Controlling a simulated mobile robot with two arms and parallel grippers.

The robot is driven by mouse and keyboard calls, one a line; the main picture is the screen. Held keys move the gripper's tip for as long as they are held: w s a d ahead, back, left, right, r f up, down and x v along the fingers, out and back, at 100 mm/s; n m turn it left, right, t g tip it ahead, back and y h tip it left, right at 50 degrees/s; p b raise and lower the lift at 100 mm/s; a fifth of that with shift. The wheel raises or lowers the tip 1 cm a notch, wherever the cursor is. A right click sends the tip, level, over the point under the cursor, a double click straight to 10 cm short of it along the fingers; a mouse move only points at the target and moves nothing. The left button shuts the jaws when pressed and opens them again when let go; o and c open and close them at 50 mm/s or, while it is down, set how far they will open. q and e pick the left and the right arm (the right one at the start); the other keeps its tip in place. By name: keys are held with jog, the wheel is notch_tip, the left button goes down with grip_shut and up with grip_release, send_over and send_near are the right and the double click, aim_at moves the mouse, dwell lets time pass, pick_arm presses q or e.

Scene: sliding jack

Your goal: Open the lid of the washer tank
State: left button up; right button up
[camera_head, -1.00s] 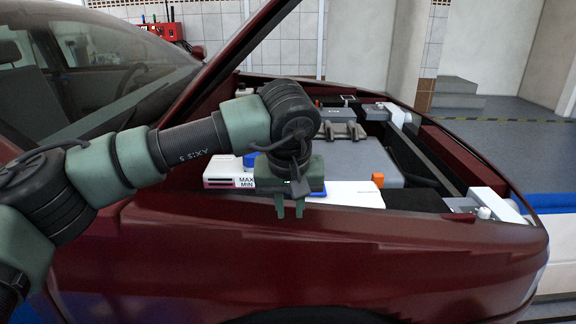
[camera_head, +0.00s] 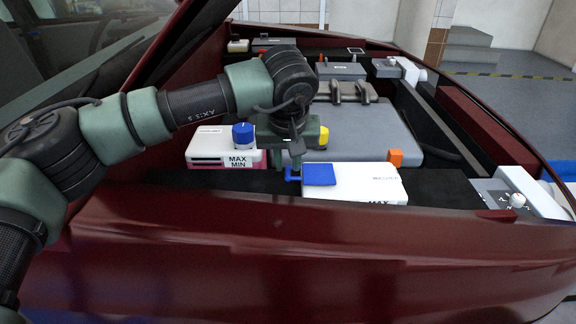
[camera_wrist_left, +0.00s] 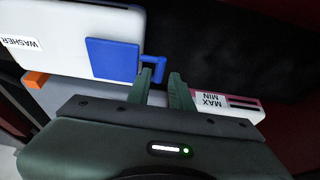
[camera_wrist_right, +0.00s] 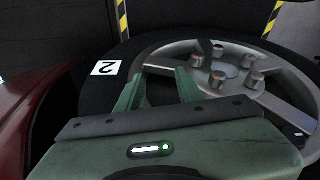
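The washer tank (camera_head: 375,186) is a white box in the car's engine bay, with a blue lid (camera_head: 319,174) lying flat, closed, at its left end. A small blue handle (camera_head: 291,175) sticks out from the lid's left side. In the left wrist view the WASHER label, the lid (camera_wrist_left: 112,59) and its hooked handle (camera_wrist_left: 155,69) show. My left gripper (camera_wrist_left: 162,80) is open, its fingertips at the handle; whether they touch it I cannot tell. It also shows in the head view (camera_head: 291,160), pointing down. My right gripper (camera_wrist_right: 160,82) is open and empty before a wheel.
A second white tank (camera_head: 222,148) with a blue round cap (camera_head: 243,134) and MAX/MIN marks stands left of my left gripper. A grey cover (camera_head: 365,130) with an orange block (camera_head: 395,158) lies behind. The dark red front fender (camera_head: 270,235) borders the bay. The wheel (camera_wrist_right: 225,70) is close to my right gripper.

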pick_arm(q)
jog(key=shift+x, duration=1.1)
grip_shut()
dwell(0.7)
